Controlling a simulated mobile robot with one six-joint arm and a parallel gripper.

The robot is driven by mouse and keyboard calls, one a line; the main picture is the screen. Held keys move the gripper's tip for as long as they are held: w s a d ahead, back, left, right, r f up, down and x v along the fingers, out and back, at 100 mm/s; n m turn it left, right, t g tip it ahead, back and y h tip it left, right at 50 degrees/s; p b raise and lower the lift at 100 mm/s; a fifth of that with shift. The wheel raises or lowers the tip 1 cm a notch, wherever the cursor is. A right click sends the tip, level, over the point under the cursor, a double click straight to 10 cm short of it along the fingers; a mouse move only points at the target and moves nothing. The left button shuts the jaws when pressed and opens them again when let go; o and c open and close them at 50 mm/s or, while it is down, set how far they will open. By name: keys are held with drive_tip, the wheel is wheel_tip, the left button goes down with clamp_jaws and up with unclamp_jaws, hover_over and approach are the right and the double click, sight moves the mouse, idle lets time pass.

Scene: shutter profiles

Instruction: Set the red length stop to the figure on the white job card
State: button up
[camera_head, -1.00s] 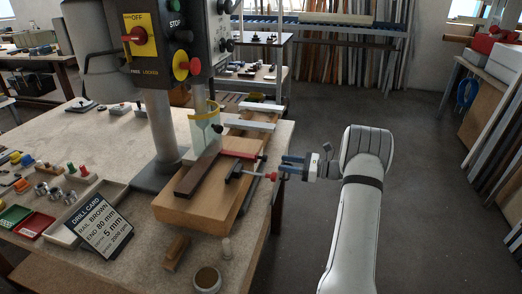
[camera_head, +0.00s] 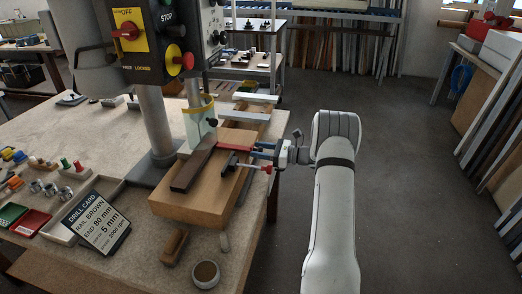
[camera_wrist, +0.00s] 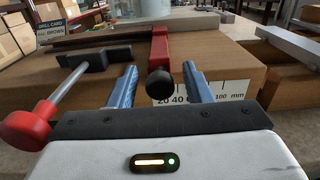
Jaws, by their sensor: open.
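The red length stop (camera_head: 234,147) lies across the wooden fixture block (camera_head: 195,204), near the brown rail (camera_head: 193,171). In the wrist view the red stop (camera_wrist: 160,45) ends in a black knob (camera_wrist: 160,82). My gripper (camera_head: 258,150) is open, its blue fingers on either side of the knob with gaps showing in the wrist view (camera_wrist: 158,88). A millimetre scale (camera_wrist: 205,91) is on the block's front face; 20, 40 and 100 show, and the middle figures are hidden. The job card (camera_head: 97,223) reads rail brown, end 80 mm, 5 mm, 2000 rpm.
A red-knobbed clamp handle (camera_wrist: 27,127) is close left of my gripper in the wrist view. The drill column (camera_head: 153,120) and clear guard (camera_head: 198,122) stand behind the block. A small cup (camera_head: 206,274) and a wooden piece (camera_head: 174,246) lie in front. Floor at right is clear.

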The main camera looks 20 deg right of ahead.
clamp_jaws()
idle(0.3)
